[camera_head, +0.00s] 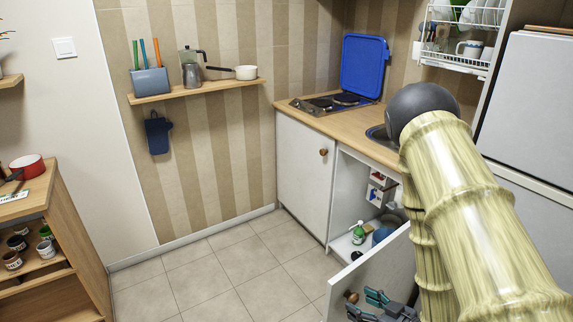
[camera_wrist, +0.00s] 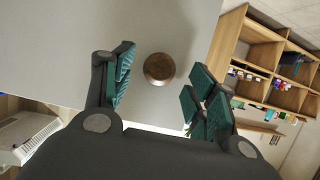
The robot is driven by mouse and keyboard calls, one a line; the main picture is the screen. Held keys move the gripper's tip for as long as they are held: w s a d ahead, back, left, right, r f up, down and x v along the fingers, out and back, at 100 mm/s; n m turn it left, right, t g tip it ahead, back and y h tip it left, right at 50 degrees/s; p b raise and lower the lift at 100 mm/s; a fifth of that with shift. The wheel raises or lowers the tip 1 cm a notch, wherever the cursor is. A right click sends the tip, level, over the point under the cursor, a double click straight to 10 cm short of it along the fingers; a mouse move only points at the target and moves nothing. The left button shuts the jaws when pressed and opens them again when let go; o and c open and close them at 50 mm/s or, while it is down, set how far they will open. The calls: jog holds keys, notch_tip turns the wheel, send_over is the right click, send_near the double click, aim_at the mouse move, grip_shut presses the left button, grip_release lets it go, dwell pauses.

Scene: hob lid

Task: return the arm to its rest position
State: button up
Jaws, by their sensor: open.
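My gripper (camera_wrist: 162,88) is open in the wrist view, its teal-padded fingers spread on either side of a round brown knob (camera_wrist: 159,69). The knob is on the pale face of a cabinet door (camera_wrist: 60,40), and I cannot tell whether the fingers touch it. In the head view my gripper (camera_head: 370,306) is low at the bottom, in front of the open cabinet door (camera_head: 388,264). My arm rises on the right and hides part of the counter. The blue hob lid (camera_head: 364,66) stands upright behind the hob (camera_head: 334,102).
The open cabinet holds a green bottle (camera_head: 358,233) and a blue pot. A dish rack (camera_head: 455,55) hangs above the counter beside the white fridge (camera_head: 530,110). A wall shelf (camera_head: 195,90) and a wooden shelf unit (camera_head: 85,250) stand left. The tiled floor (camera_head: 225,275) between is clear.

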jog(key=shift+x, duration=1.35)
jog(key=shift+f, duration=0.1)
